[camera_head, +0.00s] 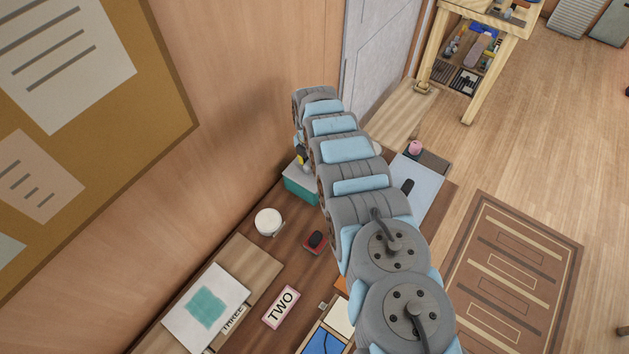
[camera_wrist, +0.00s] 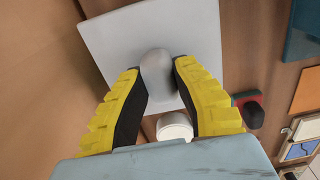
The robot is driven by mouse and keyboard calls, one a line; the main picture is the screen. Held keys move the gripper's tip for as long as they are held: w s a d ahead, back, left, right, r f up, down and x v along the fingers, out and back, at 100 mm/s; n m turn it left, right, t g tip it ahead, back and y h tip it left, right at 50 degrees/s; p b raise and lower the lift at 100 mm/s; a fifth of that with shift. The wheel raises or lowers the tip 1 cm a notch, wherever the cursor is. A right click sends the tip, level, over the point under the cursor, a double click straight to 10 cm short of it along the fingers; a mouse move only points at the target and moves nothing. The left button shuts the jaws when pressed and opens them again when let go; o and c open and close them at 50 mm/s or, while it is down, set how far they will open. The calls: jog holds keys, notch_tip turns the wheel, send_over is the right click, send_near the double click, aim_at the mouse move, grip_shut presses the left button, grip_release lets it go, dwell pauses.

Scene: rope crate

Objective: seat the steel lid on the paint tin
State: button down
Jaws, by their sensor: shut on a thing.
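In the wrist view my gripper (camera_wrist: 160,78) has its yellow-backed fingers closed on the sides of a smooth grey rounded piece, which I take to be the steel lid (camera_wrist: 157,72). It lies over a pale grey square surface; I cannot tell whether it touches it. In the head view my gripper (camera_head: 303,158) is mostly hidden by my arm, at a teal box with a grey top (camera_head: 300,193). A white round container, possibly the paint tin (camera_head: 268,220), stands on the table to the lower left of it. It also shows below the fingertips in the wrist view (camera_wrist: 173,127).
A red and black item (camera_head: 314,241) lies near the white container. A TWO card (camera_head: 281,307) and a white sheet with a teal patch (camera_head: 206,308) lie at the front. The wall with a cork board (camera_head: 160,60) rises on the left.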

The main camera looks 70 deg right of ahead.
aim_at(310, 162)
jog(key=shift+f, duration=0.1)
jog(key=c, duration=0.9)
grip_release()
jog(key=shift+w+d+r, duration=0.1)
jog(key=shift+r, duration=5.95)
